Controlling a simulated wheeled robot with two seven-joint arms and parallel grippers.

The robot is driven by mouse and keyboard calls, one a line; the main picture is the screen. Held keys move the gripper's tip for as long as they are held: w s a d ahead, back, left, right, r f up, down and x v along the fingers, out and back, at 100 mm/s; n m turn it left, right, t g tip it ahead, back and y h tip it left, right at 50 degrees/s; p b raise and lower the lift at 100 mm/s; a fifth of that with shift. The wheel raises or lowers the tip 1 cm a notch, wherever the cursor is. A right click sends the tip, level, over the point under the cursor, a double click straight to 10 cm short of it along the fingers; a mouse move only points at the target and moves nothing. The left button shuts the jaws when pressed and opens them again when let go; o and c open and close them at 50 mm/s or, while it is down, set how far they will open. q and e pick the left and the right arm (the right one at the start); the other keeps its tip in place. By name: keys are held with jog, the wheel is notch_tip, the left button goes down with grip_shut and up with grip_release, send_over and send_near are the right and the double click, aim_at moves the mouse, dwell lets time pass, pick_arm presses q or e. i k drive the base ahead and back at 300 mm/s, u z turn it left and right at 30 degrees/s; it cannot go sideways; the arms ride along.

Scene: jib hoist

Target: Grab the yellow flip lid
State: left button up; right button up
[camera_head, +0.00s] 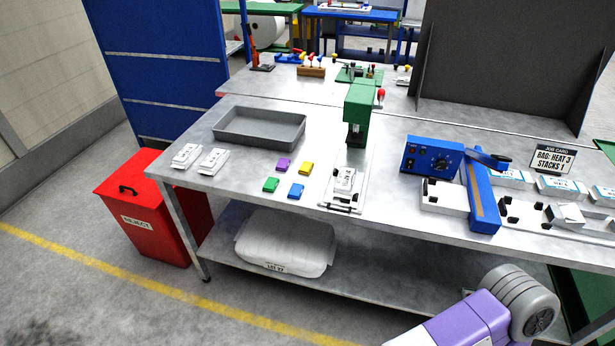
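The yellow flip lid (306,168) is a small flat piece lying on the grey metal workbench (255,200). It is grouped with a purple lid (283,165), a green lid (271,185) and a blue lid (296,190). It sits right of the purple lid and above the blue one in the picture, apart from both. Nothing covers it. Neither of my grippers shows. Only a purple and grey part of my arm shows at the bottom right, well away from the lids.
A grey tray (224,137) is behind the lids. A green press (357,108) stands to their right, with a blue sealer (480,190) farther right. White cases (214,160) lie at the left. A red reject bin (121,202) stands on the floor.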

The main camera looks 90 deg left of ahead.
aim_at(306, 167)
jog(key=u, duration=2.8)
